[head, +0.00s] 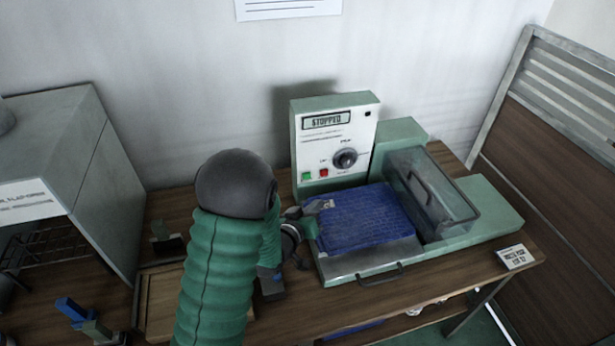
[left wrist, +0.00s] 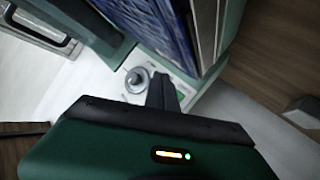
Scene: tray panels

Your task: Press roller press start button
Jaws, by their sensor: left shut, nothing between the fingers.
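The roller press has a white control panel (head: 335,137) with a display reading STOPPED. A green button (head: 306,177) and a red button (head: 323,172) sit low on the panel, left of a round knob (head: 345,158). My left gripper (head: 324,205) is shut and empty, in front of and below the buttons, over the left edge of the blue panel (head: 365,217). In the left wrist view the dark shut fingers (left wrist: 161,88) point at the panel beside the knob (left wrist: 137,80). Contact with a button cannot be made out. My right gripper is out of view.
The press bed has a front handle (head: 380,275) and a clear roller cover (head: 432,193) at the right. A grey cabinet (head: 75,150) stands at the left. A small label card (head: 515,256) lies at the table's right end. A slatted partition (head: 560,130) stands at the right.

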